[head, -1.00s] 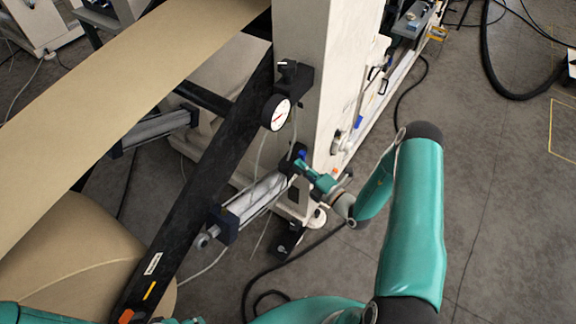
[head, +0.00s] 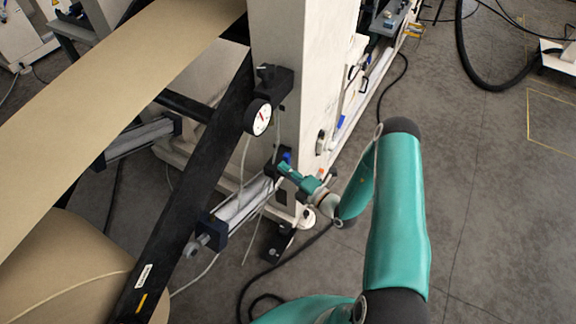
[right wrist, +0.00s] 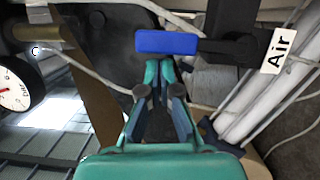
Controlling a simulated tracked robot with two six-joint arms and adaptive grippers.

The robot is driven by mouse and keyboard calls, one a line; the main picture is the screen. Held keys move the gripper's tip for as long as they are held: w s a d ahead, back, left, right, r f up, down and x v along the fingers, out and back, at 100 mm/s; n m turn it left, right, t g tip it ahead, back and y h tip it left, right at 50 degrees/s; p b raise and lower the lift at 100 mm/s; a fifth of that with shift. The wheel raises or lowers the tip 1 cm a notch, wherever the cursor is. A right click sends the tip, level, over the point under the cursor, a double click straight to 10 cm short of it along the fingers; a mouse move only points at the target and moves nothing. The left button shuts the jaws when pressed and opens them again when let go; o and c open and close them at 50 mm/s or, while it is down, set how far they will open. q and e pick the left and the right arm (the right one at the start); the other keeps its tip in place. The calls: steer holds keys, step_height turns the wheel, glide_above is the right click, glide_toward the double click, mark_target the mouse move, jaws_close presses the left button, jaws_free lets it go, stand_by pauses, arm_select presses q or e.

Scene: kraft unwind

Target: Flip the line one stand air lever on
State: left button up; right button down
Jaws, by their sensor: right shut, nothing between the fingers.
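The air lever (right wrist: 167,42) has a blue handle and lies level across the right wrist view, reaching left from a dark valve body. A white tag (right wrist: 279,51) reading "Air" is at its right. In the head view only a small blue patch of the lever (head: 286,157) shows, at the post's lower edge. My right gripper (right wrist: 158,68) is shut and empty, its tips just below the blue handle; I cannot tell whether they touch it. The right gripper also shows in the head view (head: 285,171). My left gripper is out of view.
A cylinder (head: 235,205) lies beside the white post (head: 300,80). Brown paper web (head: 110,100) and a roll (head: 70,265) fill the left. Hoses cross the grey floor, open at right.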

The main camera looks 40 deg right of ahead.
steer(key=s+a+b, duration=0.1)
steer(key=s+a, duration=0.1)
steer(key=s, duration=0.9)
steer(key=shift+a, duration=0.15)
steer(key=shift+a+f, duration=0.1)
